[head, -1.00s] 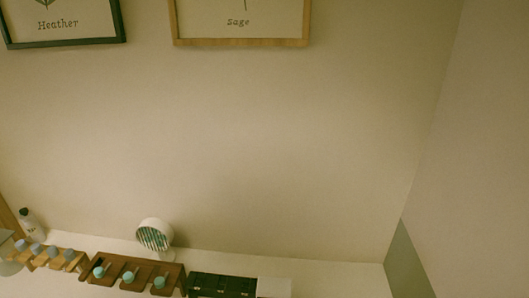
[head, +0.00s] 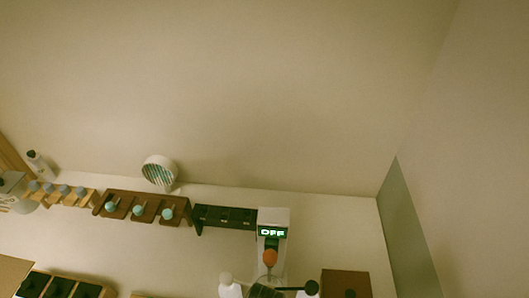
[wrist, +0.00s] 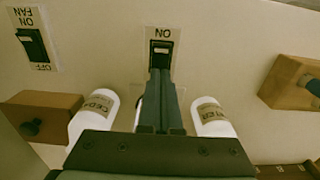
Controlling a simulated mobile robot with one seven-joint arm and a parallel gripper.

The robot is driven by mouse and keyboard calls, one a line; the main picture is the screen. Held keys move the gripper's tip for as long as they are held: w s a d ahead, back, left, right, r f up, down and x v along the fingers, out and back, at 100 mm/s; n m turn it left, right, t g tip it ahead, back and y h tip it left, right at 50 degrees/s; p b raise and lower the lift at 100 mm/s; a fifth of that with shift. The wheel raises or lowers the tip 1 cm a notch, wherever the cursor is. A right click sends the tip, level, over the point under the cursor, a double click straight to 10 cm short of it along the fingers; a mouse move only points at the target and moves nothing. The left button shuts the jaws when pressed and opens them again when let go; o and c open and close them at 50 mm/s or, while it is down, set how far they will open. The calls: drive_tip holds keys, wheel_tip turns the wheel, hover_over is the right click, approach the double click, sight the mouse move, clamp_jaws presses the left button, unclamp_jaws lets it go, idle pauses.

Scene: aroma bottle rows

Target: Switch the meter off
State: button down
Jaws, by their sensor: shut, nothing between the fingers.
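The meter (head: 273,216) is a white box on the counter in the head view, right of the dark rack. Its lit green display reads OFF. In the wrist view, a pale switch plate (wrist: 149,33) with an ON label and a dark rocker stands straight ahead of my gripper (wrist: 161,72). The fingers are shut and empty, with their tips at the rocker's lower end. I cannot tell whether they touch it. The fingers hide the plate's lower part.
A separate fan switch (wrist: 33,45) is at upper left in the wrist view. White bottles (wrist: 93,115) (wrist: 213,118) flank my fingers. Wooden blocks (wrist: 45,115) (wrist: 290,82) stand at both sides. A round fan (head: 160,171) and a brown rack (head: 148,208) stand along the wall.

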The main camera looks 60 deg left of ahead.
wheel_tip(320, 180, up, 4)
drive_tip(key=p, duration=0.4)
drive_tip(key=shift+r, duration=0.2)
idle(0.4)
